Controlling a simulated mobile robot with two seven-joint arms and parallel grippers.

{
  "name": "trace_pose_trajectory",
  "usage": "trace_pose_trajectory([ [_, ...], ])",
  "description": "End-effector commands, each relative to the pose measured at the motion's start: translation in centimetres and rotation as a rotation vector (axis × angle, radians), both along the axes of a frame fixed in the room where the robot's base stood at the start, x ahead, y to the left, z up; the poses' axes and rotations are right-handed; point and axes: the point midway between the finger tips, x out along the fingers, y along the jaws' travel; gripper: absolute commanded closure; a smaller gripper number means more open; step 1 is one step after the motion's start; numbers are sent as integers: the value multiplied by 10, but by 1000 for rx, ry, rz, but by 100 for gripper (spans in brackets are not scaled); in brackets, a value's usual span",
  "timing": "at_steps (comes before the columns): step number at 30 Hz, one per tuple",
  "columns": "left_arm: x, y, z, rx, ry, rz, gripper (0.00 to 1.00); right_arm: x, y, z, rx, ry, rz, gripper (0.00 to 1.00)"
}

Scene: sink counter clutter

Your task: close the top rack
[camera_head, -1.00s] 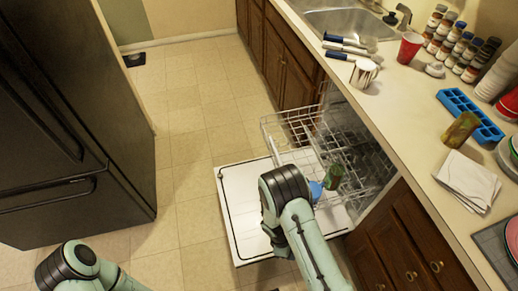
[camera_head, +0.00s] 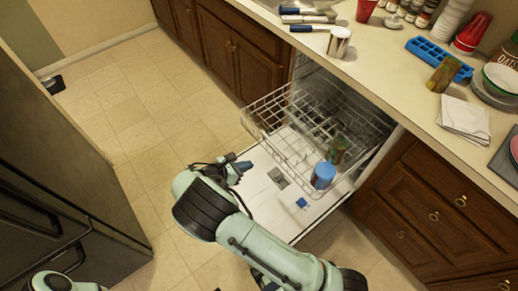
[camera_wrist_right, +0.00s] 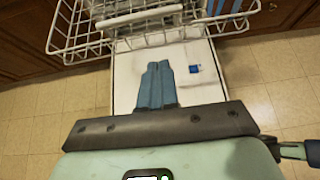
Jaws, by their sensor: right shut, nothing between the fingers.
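The white wire top rack (camera_head: 268,137) is pulled out of the dishwasher over its lowered door (camera_head: 262,182). A blue cup (camera_head: 322,175) and a greenish glass (camera_head: 338,150) show at the rack's right part. My right gripper (camera_head: 246,166) is shut and empty, just in front of and apart from the rack's front edge. In the right wrist view, the closed blue fingers (camera_wrist_right: 158,66) point toward the rack (camera_wrist_right: 150,22), with the white door below. My left gripper is out of view; only part of that arm shows at the bottom left.
The counter (camera_head: 385,62) above holds a metal mug (camera_head: 339,42), a blue tray (camera_head: 425,52), a napkin (camera_head: 464,115) and cups. Wooden drawers (camera_head: 420,210) stand right of the dishwasher. A dark fridge (camera_head: 50,190) is at left, with open tiled floor between.

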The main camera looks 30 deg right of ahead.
Motion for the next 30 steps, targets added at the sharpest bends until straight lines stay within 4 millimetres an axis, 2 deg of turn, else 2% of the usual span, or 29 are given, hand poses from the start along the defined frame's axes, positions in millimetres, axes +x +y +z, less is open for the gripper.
trace_pose_trajectory([
  [3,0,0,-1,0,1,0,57,5,2,9,-27,-5,15,100],
  [8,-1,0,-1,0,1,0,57,7,-7,6,-35,-4,17,100],
  [22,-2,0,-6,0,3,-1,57,13,-88,-42,-33,-3,15,100],
  [27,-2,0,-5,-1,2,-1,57,15,-112,-39,-31,-6,16,100],
  [30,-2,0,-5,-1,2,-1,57,16,-120,-39,-32,-6,16,100],
])
